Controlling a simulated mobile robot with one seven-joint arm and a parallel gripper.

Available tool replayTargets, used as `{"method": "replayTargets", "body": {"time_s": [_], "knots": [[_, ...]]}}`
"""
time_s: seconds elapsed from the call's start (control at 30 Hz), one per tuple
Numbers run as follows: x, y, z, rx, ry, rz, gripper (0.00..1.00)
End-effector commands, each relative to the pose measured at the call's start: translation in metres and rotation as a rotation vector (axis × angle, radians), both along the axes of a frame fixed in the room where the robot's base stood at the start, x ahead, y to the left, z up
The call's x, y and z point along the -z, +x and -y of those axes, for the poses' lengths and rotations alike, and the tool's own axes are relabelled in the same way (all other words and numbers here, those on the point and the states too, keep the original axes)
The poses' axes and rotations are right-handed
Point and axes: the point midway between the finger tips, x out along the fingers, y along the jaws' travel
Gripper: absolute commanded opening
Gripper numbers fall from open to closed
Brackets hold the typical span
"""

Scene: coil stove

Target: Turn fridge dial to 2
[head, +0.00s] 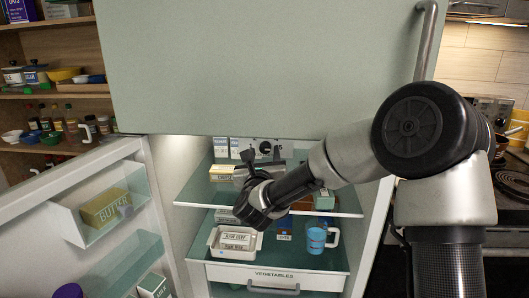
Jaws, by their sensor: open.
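The fridge dial (265,147) is a small dark knob on a light panel at the top back of the open fridge. Its numbers and pointer are too small to read. My gripper (262,156) is inside the fridge, pointing up and back toward the dial. Its two dark fingers are apart, one to the left of the dial and one to the right, just below it in the picture. I cannot tell whether they touch the dial. My gripper and wrist hide part of the upper shelf.
The upper shelf (186,193) holds several packages. Below are a raw beef tray (236,238), a blue mug (316,238) and the vegetables drawer (274,279). The open fridge door (58,204) is at left; the freezer door (260,65) is above. A stove (513,175) is at right.

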Motion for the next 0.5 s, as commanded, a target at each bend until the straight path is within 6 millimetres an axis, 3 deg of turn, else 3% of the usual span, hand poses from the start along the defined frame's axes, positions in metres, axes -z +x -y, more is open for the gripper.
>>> {"method": "replayTargets", "body": {"time_s": [0.2, 0.5], "knots": [[0.0, 0.019, 0.0, 0.001, 0.001, -0.001, 0.46], [0.0, 0.02, 0.0, 0.0, 0.0, -0.001, 0.46]]}}
